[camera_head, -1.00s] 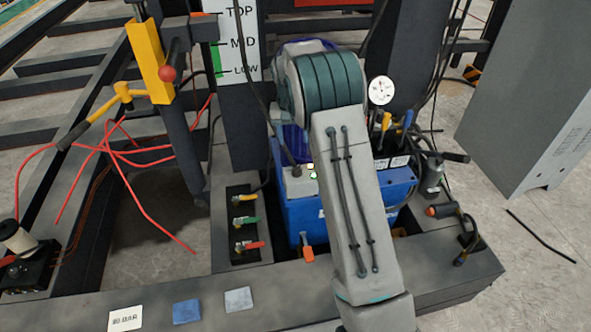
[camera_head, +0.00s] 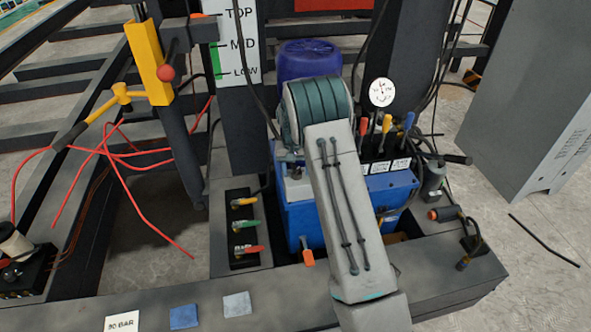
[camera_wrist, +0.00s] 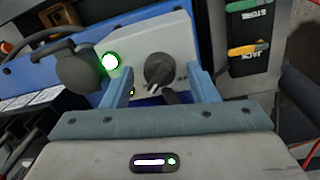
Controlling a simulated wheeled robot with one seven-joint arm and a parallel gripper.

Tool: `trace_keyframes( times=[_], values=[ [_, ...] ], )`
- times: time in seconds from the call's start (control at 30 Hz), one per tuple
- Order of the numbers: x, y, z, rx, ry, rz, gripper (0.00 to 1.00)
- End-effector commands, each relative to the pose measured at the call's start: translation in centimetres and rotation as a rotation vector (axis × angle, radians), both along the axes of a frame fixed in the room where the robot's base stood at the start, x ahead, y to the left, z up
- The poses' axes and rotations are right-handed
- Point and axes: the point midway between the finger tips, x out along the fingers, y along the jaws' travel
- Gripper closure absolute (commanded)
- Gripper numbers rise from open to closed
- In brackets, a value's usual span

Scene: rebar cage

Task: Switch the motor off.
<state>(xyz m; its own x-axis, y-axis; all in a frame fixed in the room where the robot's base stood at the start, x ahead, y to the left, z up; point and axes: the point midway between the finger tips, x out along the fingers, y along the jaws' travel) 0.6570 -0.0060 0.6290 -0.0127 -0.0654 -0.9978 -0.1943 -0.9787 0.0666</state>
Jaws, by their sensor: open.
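The motor switch looks to be the black rotary knob (camera_wrist: 158,70) on a light grey control box (camera_wrist: 150,50); the knob has a pale mark at its lower end. A green lamp (camera_wrist: 110,62) glows left of it. In the wrist view my gripper (camera_wrist: 161,75) is open, its blue-grey fingers on either side of the knob in the picture. I cannot tell whether they touch it. In the head view the control box (camera_head: 297,188) shows on the blue power unit (camera_head: 300,222), partly behind my arm; knob and lamp are hidden there.
Red, yellow and blue levers (camera_head: 387,125) and a round gauge (camera_head: 382,92) stand right of my arm. A valve block (camera_head: 240,230) with coloured handles lies left. A black round-bodied plug or fitting (camera_wrist: 80,72) sits beside the lamp. Hoses run nearby.

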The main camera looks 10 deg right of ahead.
Motion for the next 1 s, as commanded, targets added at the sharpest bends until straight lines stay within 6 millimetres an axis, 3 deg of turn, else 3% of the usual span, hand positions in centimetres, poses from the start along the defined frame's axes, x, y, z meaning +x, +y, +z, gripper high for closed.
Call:
trace_keyframes(
  times=[0.1,0.27,0.67,1.0],
  values=[
    [0.0,-0.01,0.02,0.0,0.0,0.0,0.49],
    [0.0,-0.01,0.03,0.0,0.0,0.0,0.91],
    [-0.02,0.0,0.09,0.0,0.001,0.054,0.91],
    [-0.06,0.02,0.15,0.001,0.0,0.298,0.91]
  ],
)
